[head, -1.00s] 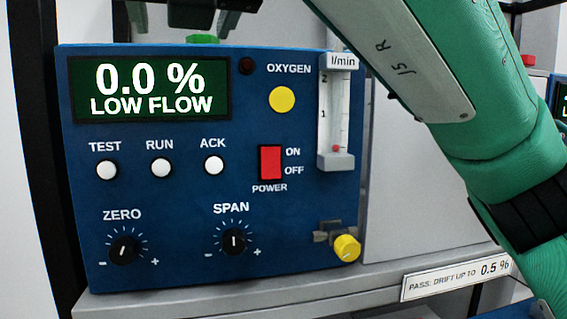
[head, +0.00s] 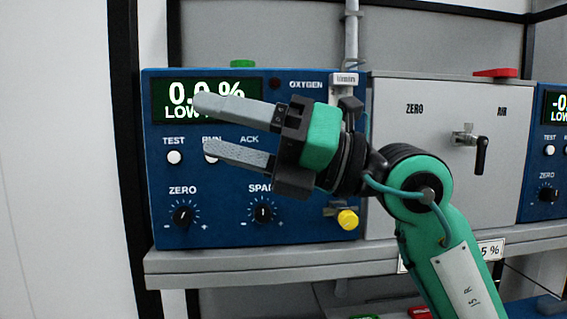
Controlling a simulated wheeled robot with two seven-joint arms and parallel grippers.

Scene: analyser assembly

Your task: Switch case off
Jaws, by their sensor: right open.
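The blue analyser case (head: 225,225) stands on a grey shelf, its front facing me. Its green display (head: 165,110) is lit and partly covered; "0.0 %" and the start of "LOW" show. My right gripper (head: 214,128) is open and empty in front of the panel, fingers pointing left, across the display and the RUN button. The red POWER switch seen earlier is hidden behind my right gripper and wrist. The TEST button (head: 174,157), ZERO knob (head: 183,216), SPAN knob (head: 263,212) and yellow knob (head: 347,219) show. My left gripper is not in view.
A grey box (head: 425,190) with a black-handled valve (head: 481,150) stands right of the case. A second blue analyser (head: 545,195) is at the right edge. The shelf edge (head: 260,262) runs below. White wall is at left.

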